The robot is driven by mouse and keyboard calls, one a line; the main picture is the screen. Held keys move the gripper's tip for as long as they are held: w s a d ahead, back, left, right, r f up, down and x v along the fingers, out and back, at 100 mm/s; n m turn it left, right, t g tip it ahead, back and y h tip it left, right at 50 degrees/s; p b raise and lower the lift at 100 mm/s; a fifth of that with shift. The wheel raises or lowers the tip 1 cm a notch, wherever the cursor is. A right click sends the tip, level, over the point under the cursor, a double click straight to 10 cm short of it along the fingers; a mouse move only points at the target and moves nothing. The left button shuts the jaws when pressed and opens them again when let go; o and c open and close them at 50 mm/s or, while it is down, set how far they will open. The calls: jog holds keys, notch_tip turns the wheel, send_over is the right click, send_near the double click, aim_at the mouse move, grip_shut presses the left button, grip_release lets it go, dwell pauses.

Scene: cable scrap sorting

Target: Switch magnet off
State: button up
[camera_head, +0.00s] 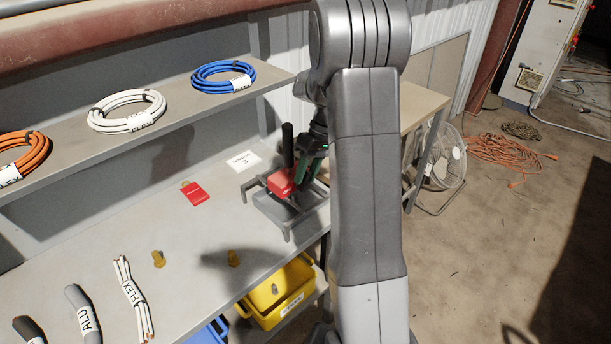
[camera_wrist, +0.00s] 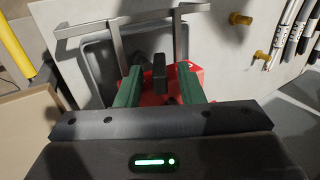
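The red magnet block (camera_head: 281,183) with its upright black handle (camera_head: 287,146) sits at a grey tray with a raised frame (camera_head: 262,208), at the bench's right end. In the wrist view the red block (camera_wrist: 196,72) shows behind my fingers, and the black handle (camera_wrist: 159,74) stands between them. My gripper (camera_head: 309,168) is right beside the magnet in the head view. In the wrist view its two green fingers (camera_wrist: 159,90) are apart, with a visible gap on each side of the handle. Part of the magnet is hidden by my fingers.
A red tag (camera_head: 195,194) and a white card marked 3 (camera_head: 243,161) lie on the bench. Yellow pegs (camera_head: 158,259) stand near the front edge. Cable coils (camera_head: 224,77) lie on the shelf above. Cable pieces (camera_head: 131,297) lie front left.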

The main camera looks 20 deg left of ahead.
jog(key=shift+s+a+f, duration=0.1)
jog(key=shift+s+f, duration=0.1)
jog(key=shift+f, duration=0.3)
grip_shut()
jog(key=shift+w+g+p, duration=0.1)
jog(key=shift+g+p, duration=0.35)
jog(key=shift+g, duration=0.05)
jog(key=shift+w+f+g+y+p, duration=0.2)
jog(key=shift+g+y+p, duration=0.25)
jog(key=shift+g, duration=0.45)
